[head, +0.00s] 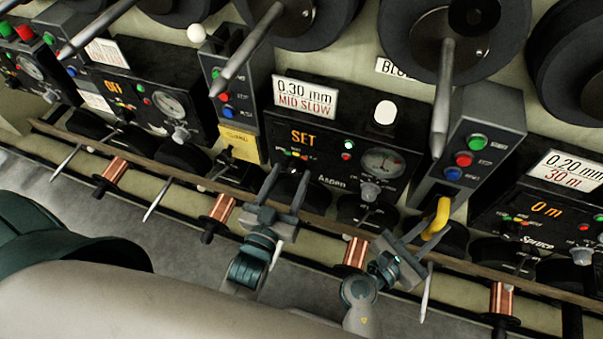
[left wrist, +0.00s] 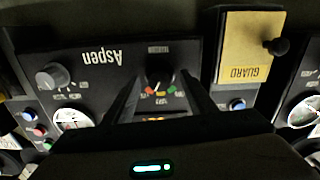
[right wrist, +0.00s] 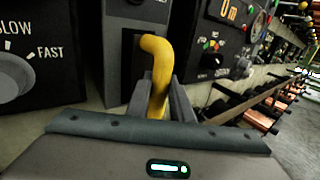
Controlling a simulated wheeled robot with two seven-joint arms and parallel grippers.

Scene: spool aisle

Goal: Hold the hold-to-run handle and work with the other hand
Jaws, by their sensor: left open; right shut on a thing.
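The yellow hold-to-run handle (head: 442,214) sits low on the grey button box (head: 480,138) right of the Aspen panel (head: 330,190). My right gripper (head: 431,237) is shut on it; the right wrist view shows the yellow handle (right wrist: 155,62) between the fingers. My left gripper (head: 287,182) is open and empty before the panel's lower left. In the left wrist view, which is upside down, a dark selector knob (left wrist: 160,70) with coloured marks lies between and beyond the fingers; contact cannot be told. The panel display (head: 303,138) reads SET. A card (head: 306,97) reads 0.30 mm MID SLOW.
A yellow GUARD plate (left wrist: 247,45) is beside the Aspen panel. The panel also has a gauge (head: 382,161) and a grey speed knob (head: 370,191). Copper spools (head: 355,252) and a long rail run below. The Spruce panel (head: 540,215) is at right.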

